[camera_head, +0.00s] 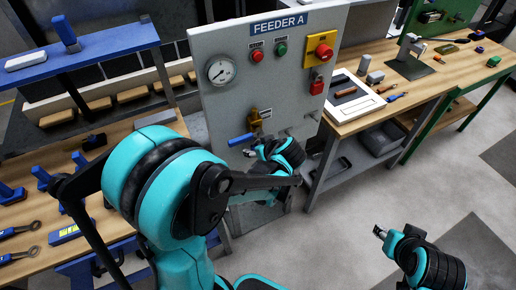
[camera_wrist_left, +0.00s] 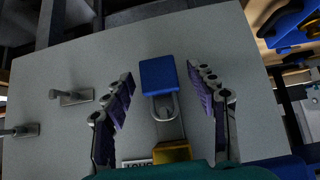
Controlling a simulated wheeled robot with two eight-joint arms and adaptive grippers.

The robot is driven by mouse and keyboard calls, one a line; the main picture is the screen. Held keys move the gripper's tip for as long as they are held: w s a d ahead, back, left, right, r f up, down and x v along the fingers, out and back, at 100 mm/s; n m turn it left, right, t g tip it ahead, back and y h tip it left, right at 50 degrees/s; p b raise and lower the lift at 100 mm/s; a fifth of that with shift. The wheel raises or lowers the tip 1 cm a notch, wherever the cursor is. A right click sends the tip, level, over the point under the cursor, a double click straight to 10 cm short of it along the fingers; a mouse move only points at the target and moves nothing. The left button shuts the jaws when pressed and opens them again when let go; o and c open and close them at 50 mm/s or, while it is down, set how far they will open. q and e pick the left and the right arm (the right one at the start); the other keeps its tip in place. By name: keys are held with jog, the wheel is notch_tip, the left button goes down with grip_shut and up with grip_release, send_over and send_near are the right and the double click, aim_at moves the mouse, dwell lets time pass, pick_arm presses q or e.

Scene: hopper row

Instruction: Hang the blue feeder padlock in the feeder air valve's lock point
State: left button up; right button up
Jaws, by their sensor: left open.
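The grey FEEDER A panel (camera_head: 222,105) carries a brass air valve (camera_head: 259,117) low on its face; the brass also shows at the bottom of the left wrist view (camera_wrist_left: 172,152). The blue padlock (camera_wrist_left: 158,76) is between my left gripper's fingers, its shackle (camera_wrist_left: 165,107) toward the brass valve. Whether the shackle passes through the lock point cannot be told. A blue part (camera_head: 240,139) shows below the valve in the head view. My left gripper (camera_wrist_left: 160,82) is open, with gaps on both sides of the padlock. My right gripper (camera_head: 380,233) is over the floor, away from the panel.
A red padlock (camera_head: 316,86) hangs under the red-and-yellow switch (camera_head: 320,50). Metal pegs (camera_wrist_left: 72,97) stick out of the panel beside the valve. A wooden bench (camera_head: 415,78) is at the right, and a workbench (camera_head: 95,205) with blue items is at the left.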

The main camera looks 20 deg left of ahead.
pick_arm(q)
jog(key=v, duration=1.2)
jog(key=s+d+f+m+t+h, duration=0.1)
jog(key=s+m+h, duration=0.6)
jog(key=s+m, duration=0.3)
jog(key=shift+f+t, duration=0.25)
jog(key=shift+t, duration=0.05)
